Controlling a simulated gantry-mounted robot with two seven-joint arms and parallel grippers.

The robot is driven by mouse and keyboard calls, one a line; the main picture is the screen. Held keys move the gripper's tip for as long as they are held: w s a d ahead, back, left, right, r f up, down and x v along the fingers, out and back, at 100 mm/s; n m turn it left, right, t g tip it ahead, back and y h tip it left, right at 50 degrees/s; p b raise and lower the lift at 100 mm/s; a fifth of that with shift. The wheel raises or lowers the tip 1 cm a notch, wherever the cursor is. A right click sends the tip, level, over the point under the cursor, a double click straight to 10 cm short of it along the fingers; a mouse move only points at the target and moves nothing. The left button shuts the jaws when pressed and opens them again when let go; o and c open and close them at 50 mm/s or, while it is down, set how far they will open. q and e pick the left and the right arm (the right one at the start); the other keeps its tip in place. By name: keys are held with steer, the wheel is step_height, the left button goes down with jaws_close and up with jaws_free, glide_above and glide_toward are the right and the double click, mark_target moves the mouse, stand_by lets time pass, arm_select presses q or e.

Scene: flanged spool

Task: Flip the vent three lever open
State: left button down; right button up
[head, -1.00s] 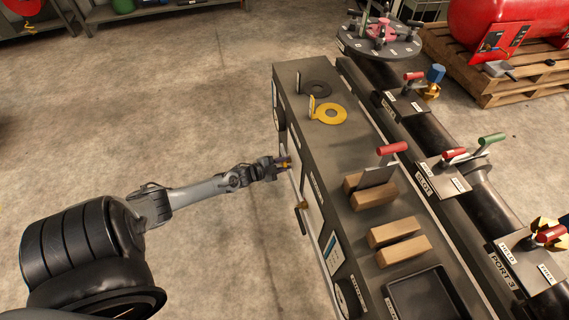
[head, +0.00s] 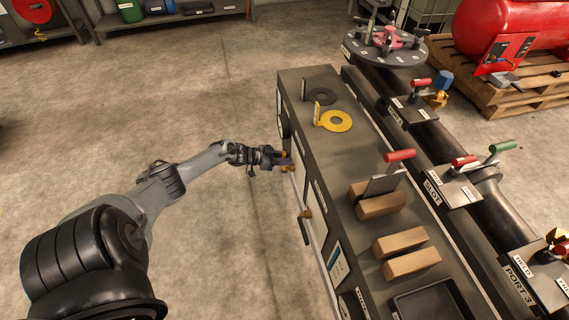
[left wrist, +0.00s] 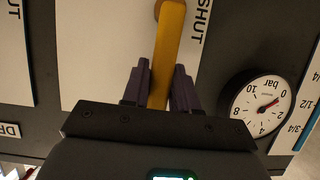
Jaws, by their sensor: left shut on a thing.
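My left gripper (head: 284,161) is at the left side of the grey bench, at the upright front panel. In the left wrist view, its purple fingers (left wrist: 160,88) are shut on a yellow lever (left wrist: 168,45), one finger on each side. The lever runs up from between the fingers to a brownish pivot at the top edge, beside the word SHUT. Its number label does not show. Another brass-coloured pivot (head: 306,213) with a dark handle is farther along the panel. My right gripper is not in view.
A round gauge (left wrist: 261,105) sits right of the lever. The bench top holds a yellow ring (head: 336,121), wooden blocks (head: 400,240), a red-handled plate (head: 399,156) and a black tray (head: 435,305). A black pipe with levers runs behind. The floor to the left is clear.

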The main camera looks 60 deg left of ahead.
arm_select(q)
steer(key=shift+a, duration=0.1)
stand_by(0.5)
steer(key=c, duration=1)
jaws_free()
steer(key=shift+o, duration=0.2)
steer(key=shift+s+a+r, duration=0.1)
steer(key=shift+s+r, duration=0.1)
steer(key=shift+s, duration=0.1)
steer(key=p+v, duration=0.6)
steer(key=v, duration=0.4)
steer(key=shift+a, duration=0.1)
